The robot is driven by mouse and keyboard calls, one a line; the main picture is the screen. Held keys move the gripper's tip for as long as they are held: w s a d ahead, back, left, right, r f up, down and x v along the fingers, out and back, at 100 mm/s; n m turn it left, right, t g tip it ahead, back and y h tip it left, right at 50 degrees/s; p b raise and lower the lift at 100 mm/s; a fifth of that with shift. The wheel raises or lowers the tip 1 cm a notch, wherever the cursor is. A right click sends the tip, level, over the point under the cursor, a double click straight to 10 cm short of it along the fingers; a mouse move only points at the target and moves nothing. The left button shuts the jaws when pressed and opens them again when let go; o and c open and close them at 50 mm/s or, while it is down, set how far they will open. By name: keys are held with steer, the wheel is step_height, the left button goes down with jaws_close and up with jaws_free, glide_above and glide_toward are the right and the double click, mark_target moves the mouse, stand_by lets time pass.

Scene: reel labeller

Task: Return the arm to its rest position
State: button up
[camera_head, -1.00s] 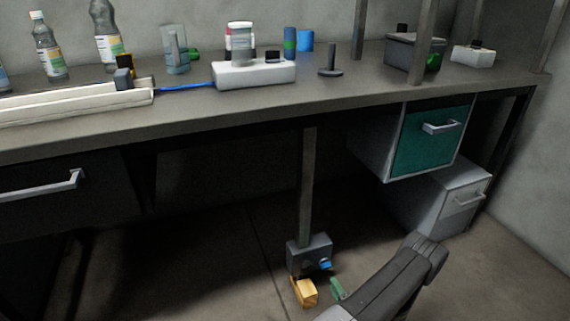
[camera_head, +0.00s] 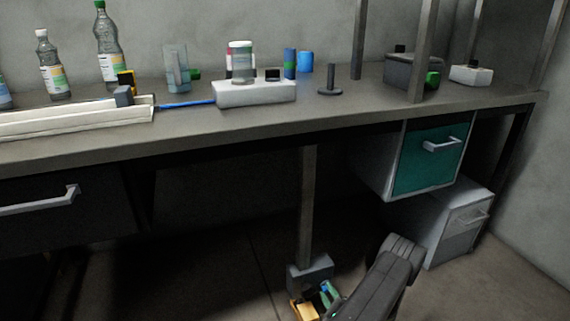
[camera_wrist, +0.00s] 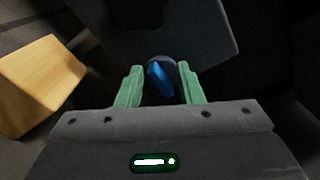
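My gripper (camera_wrist: 158,85) has two green fingers that stand apart with a gap between them. It is open, and I see nothing gripped. A blue part with a rounded grey rim (camera_wrist: 161,78) shows in the gap, seemingly beyond the fingertips; whether a finger touches it is not clear. In the head view my gripper (camera_head: 328,294) is low, in front of the grey box (camera_head: 308,270) at the foot of the bench post. My dark arm reaches it from the lower right.
An orange-yellow block (camera_wrist: 42,82) is left of my gripper. Above is the bench (camera_head: 200,132) with bottles, a white tray (camera_head: 70,122) and a white block (camera_head: 254,93). A teal-fronted drawer (camera_head: 425,170) hangs under it, above a grey cabinet (camera_head: 460,225). Floor at right is clear.

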steer(key=m, duration=0.8)
steer(key=d+m, duration=0.1)
steer(key=m, duration=0.2)
steer(key=shift+w+r+m, duration=0.2)
steer(key=shift+r+m, duration=0.15)
steer(key=shift+m, duration=0.05)
